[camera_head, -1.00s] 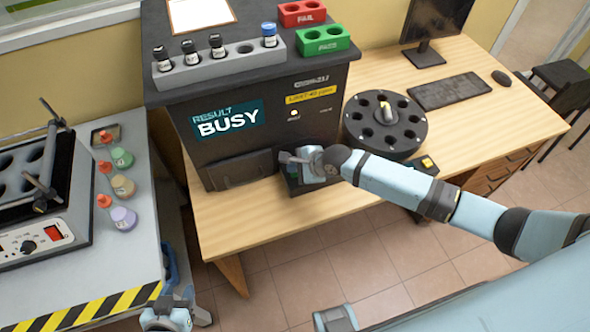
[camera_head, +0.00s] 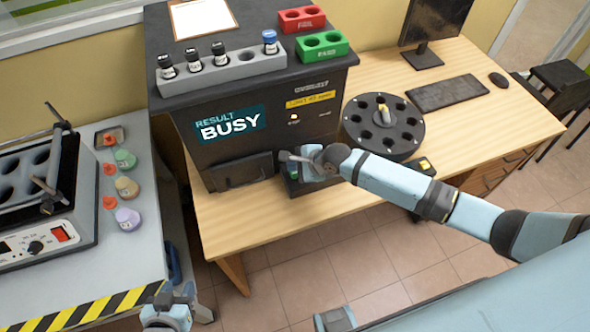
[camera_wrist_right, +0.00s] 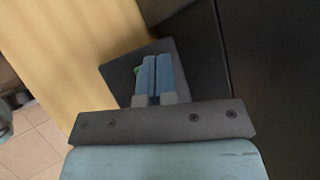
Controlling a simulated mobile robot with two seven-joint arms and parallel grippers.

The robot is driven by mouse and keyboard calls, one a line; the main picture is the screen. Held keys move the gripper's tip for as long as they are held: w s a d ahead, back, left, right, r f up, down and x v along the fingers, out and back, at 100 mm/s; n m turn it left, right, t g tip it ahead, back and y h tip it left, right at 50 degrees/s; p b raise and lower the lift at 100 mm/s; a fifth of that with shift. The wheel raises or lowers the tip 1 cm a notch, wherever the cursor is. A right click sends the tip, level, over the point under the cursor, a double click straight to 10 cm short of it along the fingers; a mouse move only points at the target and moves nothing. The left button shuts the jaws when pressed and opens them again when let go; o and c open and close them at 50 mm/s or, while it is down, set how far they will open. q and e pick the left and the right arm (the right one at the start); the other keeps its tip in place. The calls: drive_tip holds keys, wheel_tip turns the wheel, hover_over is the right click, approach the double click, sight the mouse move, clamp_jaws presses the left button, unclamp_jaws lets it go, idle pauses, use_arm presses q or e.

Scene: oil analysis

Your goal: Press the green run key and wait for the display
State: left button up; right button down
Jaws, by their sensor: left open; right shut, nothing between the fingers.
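The black analyser (camera_head: 270,130) stands on the wooden table, and its display (camera_head: 230,123) reads "RESULT BUSY". My right gripper (camera_head: 287,157) is shut and empty, at the key panel low on the analyser's front. In the right wrist view its closed blue fingers (camera_wrist_right: 152,76) lie over a dark panel (camera_wrist_right: 118,72). A sliver of the green run key (camera_wrist_right: 137,70) shows beside the fingertips; the rest is hidden, and I cannot tell whether they touch it. My left gripper (camera_head: 170,310) is at the bottom left, open and away from the analyser.
A rack (camera_head: 222,72) of vials, a red block (camera_head: 302,19) and a green block (camera_head: 323,45) sit on top of the analyser. A round black carousel (camera_head: 383,125) stands right of it. A grey bench (camera_head: 130,255) with bottles is at the left.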

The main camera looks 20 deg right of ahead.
sight(295, 174)
drive_tip(key=shift+r, duration=0.1)
drive_tip(key=shift+r+p, duration=0.6)
drive_tip(key=shift+p, duration=0.25)
wheel_tip(295, 174, up, 4)
drive_tip(key=p, duration=0.4)
drive_tip(key=shift+f, duration=0.25)
